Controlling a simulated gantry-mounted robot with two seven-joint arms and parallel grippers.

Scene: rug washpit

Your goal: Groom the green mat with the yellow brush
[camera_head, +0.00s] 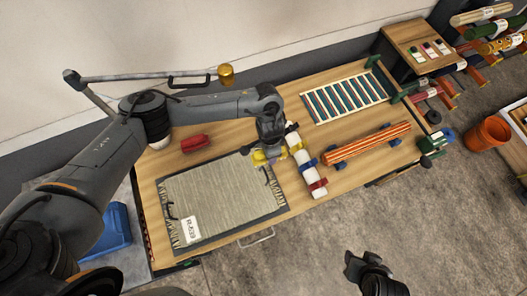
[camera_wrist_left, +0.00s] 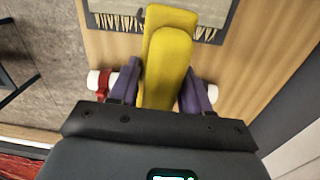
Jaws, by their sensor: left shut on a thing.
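The mat (camera_head: 220,200) lies flat on the wooden table, grey-green with a dark border, fringed ends and a white label. My left gripper (camera_head: 266,155) is over the mat's far right corner. It is shut on the yellow brush (camera_wrist_left: 167,60), which sits between its purple fingers in the left wrist view. In the head view only a bit of the brush (camera_head: 259,157) shows beneath the wrist. Whether the brush touches the mat is hidden. My right gripper (camera_head: 364,262) hangs over the floor at the bottom, off the table; its opening is too small to judge.
A white roll with coloured bands (camera_head: 306,170) lies just right of the mat. Beyond are an orange striped roll (camera_head: 366,145) and a slatted rack (camera_head: 343,97). A red object (camera_head: 195,144) lies behind the mat. A blue bin (camera_head: 113,233) stands left; an orange bucket (camera_head: 488,134) stands right.

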